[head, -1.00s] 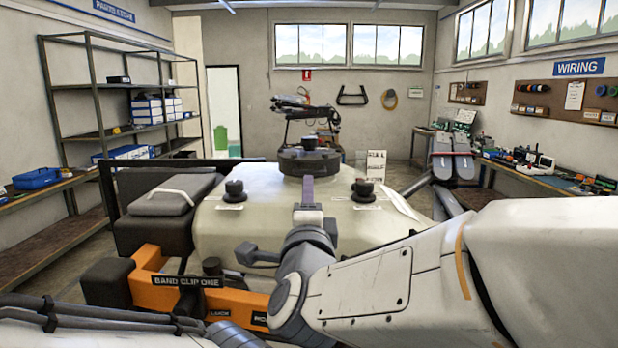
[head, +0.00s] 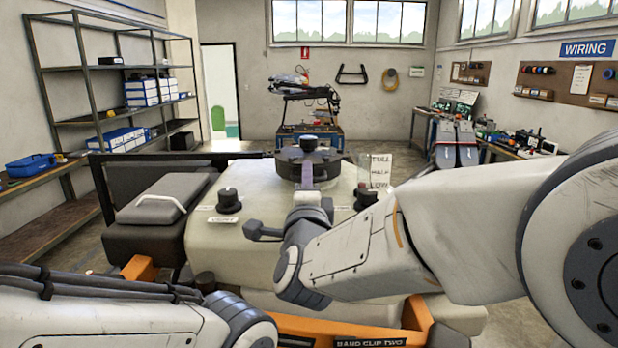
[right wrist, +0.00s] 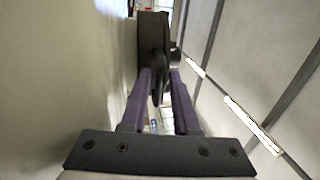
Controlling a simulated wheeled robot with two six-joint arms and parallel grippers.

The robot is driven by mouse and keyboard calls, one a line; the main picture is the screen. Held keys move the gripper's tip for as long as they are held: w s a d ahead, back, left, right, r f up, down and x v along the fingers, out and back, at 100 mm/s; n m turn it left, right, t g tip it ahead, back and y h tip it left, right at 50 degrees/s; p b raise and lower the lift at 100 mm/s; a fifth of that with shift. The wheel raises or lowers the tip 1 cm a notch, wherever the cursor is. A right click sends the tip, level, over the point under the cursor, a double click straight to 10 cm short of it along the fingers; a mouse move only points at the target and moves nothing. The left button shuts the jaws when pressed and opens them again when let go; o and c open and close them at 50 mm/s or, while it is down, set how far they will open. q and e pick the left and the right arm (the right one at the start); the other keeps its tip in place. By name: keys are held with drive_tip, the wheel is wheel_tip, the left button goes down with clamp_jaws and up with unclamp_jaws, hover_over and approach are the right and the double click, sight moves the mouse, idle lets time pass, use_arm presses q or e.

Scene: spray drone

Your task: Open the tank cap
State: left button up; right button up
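The tank (head: 235,245) is a cream, rounded body in the middle of the head view. Its cap (head: 290,160) is a wide black disc with a small knob on top and sits on the tank. My right gripper (head: 308,172) is at the near side of the cap, with its purple fingers overlapping it in the picture. In the right wrist view, the fingers (right wrist: 160,88) are apart. The dark cap (right wrist: 152,35) lies ahead, with a dark part between the fingertips; contact is unclear. My left arm enters at bottom left; its gripper is out of view.
Smaller black knobs (head: 228,200) and (head: 366,195) flank the cap. A grey padded block (head: 165,200) stands left of the tank. Orange frame parts (head: 350,328) lie in front. A small card (head: 380,172) stands behind right. Shelves and benches line the walls.

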clamp_jaws()
idle(1.2)
